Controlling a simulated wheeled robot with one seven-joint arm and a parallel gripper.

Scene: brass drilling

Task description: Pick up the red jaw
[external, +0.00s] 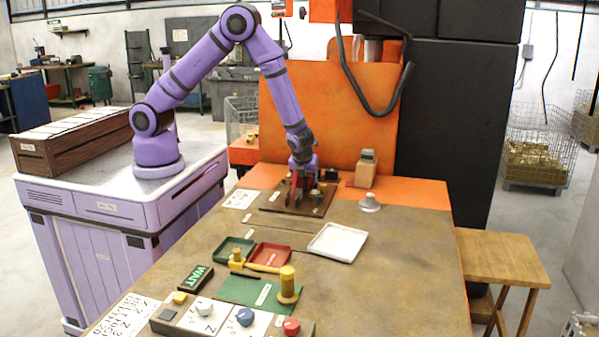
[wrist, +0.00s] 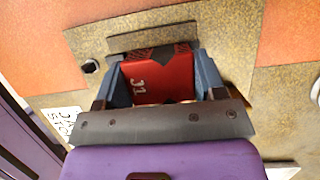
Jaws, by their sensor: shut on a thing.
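The red jaw (wrist: 158,80) is a red block with white marking and dark hatched top corners. It sits between the two blue-grey fingers of my gripper (wrist: 160,82) in the wrist view, and the fingers are closed against its sides. In the external view my gripper (external: 301,181) points down over the brown board (external: 318,207) at the far part of the table. Little of the red jaw shows there, between the fingers. I cannot tell whether its underside touches the board.
A white tray (external: 338,243), a red tray (external: 269,256) and a green tray (external: 234,250) lie nearer the camera. A small metal cone (external: 370,202) and a box (external: 366,168) stand right of my gripper. The table's right side is clear.

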